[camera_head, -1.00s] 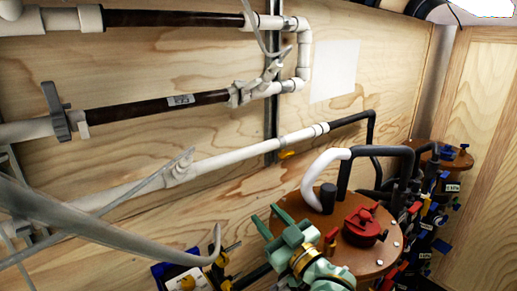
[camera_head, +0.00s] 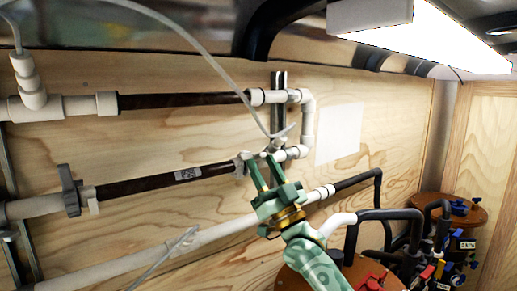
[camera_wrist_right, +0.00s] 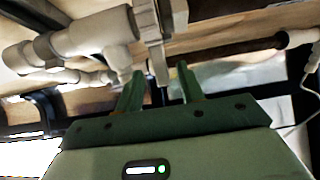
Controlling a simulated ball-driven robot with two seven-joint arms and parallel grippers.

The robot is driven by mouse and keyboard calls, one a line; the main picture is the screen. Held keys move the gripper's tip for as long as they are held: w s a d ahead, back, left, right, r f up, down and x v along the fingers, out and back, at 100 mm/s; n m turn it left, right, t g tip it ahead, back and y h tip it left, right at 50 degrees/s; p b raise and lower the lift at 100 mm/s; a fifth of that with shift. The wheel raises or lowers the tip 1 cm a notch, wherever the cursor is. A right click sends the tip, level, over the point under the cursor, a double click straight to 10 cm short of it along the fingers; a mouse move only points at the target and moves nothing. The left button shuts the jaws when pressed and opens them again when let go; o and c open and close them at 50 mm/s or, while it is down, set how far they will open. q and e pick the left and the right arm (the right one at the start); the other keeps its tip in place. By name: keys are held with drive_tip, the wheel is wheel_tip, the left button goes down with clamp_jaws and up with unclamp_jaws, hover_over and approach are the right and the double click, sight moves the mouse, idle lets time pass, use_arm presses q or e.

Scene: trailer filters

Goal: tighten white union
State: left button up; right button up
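The white union (camera_head: 243,163) is a ribbed white fitting on the middle pipe, at the right end of its dark section. My right gripper (camera_head: 262,172), green, reaches up from below with its fingertips just beneath and right of the union. Its two fingers are apart with nothing between them. In the right wrist view, the open fingers (camera_wrist_right: 161,85) point at a white winged fitting (camera_wrist_right: 150,28), which is close in front and looks like the union. I cannot tell whether they touch it. My left gripper is out of view.
A grey winged fitting (camera_head: 70,190) sits farther left on the same pipe. A lower white pipe (camera_head: 215,232) passes behind my right gripper. A brown round filter lid (camera_head: 352,268) with black hoses lies below right. A thin pale cable hangs across the upper left.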

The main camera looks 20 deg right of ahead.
sight(258, 157)
drive_tip(key=shift+p+x, duration=0.3)
drive_tip(key=shift+x, duration=1.3)
